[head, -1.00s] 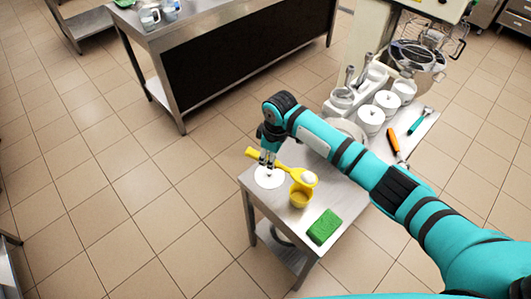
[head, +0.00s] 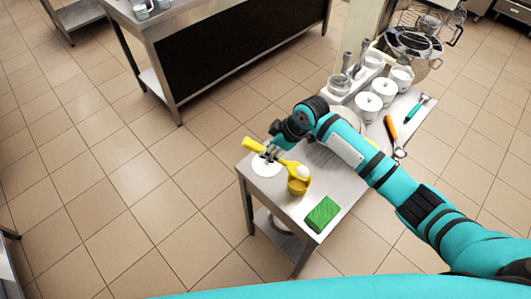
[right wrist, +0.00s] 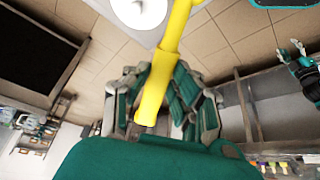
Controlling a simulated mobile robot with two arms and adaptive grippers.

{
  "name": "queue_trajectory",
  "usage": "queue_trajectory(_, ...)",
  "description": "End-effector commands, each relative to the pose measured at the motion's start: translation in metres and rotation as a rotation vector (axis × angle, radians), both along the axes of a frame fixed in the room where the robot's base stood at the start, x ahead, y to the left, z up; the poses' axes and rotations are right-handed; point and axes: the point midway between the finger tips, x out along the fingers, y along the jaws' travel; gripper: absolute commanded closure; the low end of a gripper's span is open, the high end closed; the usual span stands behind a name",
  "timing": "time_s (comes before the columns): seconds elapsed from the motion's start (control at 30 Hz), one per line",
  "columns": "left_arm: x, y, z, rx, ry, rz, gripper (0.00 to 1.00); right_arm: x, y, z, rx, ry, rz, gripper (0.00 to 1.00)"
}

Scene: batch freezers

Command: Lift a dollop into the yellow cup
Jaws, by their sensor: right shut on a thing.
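My right gripper (head: 270,153) is shut on the handle of a yellow scoop (head: 284,162). The handle also runs between the fingers in the right wrist view (right wrist: 160,70). A white dollop (head: 303,171) sits in the scoop's bowl. The yellow cup (head: 298,187) stands upright on the small steel table (head: 283,208). In the head view the bowl overlaps the cup's far rim; I cannot tell whether they touch. What looks like my left gripper (right wrist: 304,66) shows at the right edge of the right wrist view; its jaws are unclear.
A round white lid (head: 262,168) lies under the gripper, and a green sponge (head: 322,214) lies near the front corner. White tubs (head: 368,106), an orange-handled tool (head: 391,128) and a machine fill the back right. A steel counter (head: 190,35) stands across open floor.

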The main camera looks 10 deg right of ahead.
Motion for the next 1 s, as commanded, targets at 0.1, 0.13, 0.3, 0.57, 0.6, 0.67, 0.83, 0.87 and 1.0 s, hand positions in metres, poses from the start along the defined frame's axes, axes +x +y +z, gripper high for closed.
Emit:
queue_trajectory(0.1, -0.004, 0.0, -0.002, 0.0, 0.005, -0.002, 0.57, -0.005, -0.01, 0.007, 0.084, -0.035, -0.003, 1.0)
queue_trajectory(0.13, -0.004, 0.0, -0.002, 0.001, 0.006, -0.003, 0.57, -0.005, -0.012, 0.009, 0.106, -0.046, -0.002, 1.0)
queue_trajectory(0.3, -0.004, 0.006, -0.016, 0.008, 0.006, -0.003, 0.57, -0.011, -0.024, 0.015, 0.229, -0.099, -0.002, 1.0)
queue_trajectory(0.57, -0.003, 0.009, -0.042, 0.012, 0.006, 0.0, 0.57, -0.016, -0.039, 0.029, 0.389, -0.17, -0.001, 1.0)
queue_trajectory(0.6, -0.003, 0.009, -0.046, 0.012, 0.006, 0.0, 0.57, -0.017, -0.04, 0.03, 0.406, -0.175, 0.0, 1.0)
queue_trajectory(0.67, -0.003, 0.009, -0.052, 0.011, 0.006, 0.001, 0.57, -0.018, -0.042, 0.03, 0.427, -0.184, 0.0, 1.0)
queue_trajectory(0.83, -0.002, 0.01, -0.069, 0.012, 0.005, 0.001, 0.57, -0.021, -0.05, 0.033, 0.487, -0.211, -0.001, 1.0)
queue_trajectory(0.87, -0.002, 0.01, -0.072, 0.012, 0.004, 0.001, 0.57, -0.022, -0.051, 0.033, 0.497, -0.214, 0.0, 1.0)
queue_trajectory(1.0, -0.002, 0.01, -0.086, 0.012, 0.004, 0.001, 0.57, -0.024, -0.056, 0.035, 0.539, -0.235, 0.001, 1.0)
